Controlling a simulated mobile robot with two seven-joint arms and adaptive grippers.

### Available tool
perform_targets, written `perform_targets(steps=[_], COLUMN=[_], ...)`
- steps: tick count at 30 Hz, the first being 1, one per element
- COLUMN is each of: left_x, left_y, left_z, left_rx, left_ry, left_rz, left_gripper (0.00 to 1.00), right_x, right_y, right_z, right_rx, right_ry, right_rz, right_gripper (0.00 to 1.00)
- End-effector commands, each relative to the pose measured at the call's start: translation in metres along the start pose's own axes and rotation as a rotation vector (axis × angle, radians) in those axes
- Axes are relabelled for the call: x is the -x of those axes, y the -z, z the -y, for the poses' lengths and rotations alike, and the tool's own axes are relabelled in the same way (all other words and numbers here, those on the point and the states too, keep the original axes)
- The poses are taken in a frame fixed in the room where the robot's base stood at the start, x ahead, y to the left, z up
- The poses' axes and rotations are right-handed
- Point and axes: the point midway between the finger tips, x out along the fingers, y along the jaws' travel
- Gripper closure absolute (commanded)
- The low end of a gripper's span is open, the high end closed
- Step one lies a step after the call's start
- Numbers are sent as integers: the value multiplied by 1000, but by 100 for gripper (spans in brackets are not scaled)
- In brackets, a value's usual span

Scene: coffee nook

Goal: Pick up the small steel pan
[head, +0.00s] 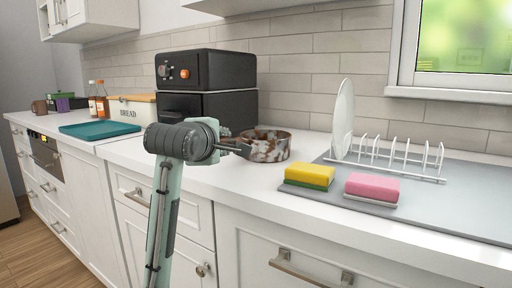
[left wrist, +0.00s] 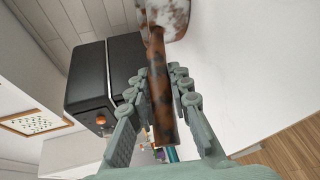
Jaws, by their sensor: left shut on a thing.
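The small steel pan (head: 268,146) has brown, rust-like patches over pale metal. It is upright on or just above the white counter, right of the black appliance; I cannot tell if it touches. My left gripper (head: 240,149) reaches it from the left and is shut on its handle. In the left wrist view, the mottled brown pan handle (left wrist: 162,100) runs between the two fingers of the left gripper (left wrist: 164,73), and part of the pan body shows at the top. My right gripper is not in view.
A black appliance (head: 207,84) stands behind the gripper. A yellow-green sponge (head: 309,176), a pink sponge (head: 372,187) and a white dish rack (head: 405,160) with a plate (head: 342,118) are to the right. A teal board (head: 98,130) lies left. Bare counter surrounds the pan's front.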

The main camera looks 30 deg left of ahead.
Motion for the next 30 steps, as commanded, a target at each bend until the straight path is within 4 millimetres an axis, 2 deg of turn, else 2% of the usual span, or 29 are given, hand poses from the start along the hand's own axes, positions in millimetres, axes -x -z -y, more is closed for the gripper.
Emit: perform_targets(steps=[14, 20, 22, 30], left_x=[2, 8, 11, 72], left_y=[-1, -3, -4, 26], left_z=[-8, -31, -44, -70], left_rx=[2, 5, 4, 5], left_ry=[-7, -9, -10, -14], left_rz=[1, 3, 3, -1], left_gripper=[100, 100, 100, 100], right_x=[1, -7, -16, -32], right_y=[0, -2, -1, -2], right_z=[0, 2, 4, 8], right_rx=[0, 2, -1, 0], right_ry=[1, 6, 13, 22], right_rz=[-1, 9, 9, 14], right_gripper=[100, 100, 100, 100])
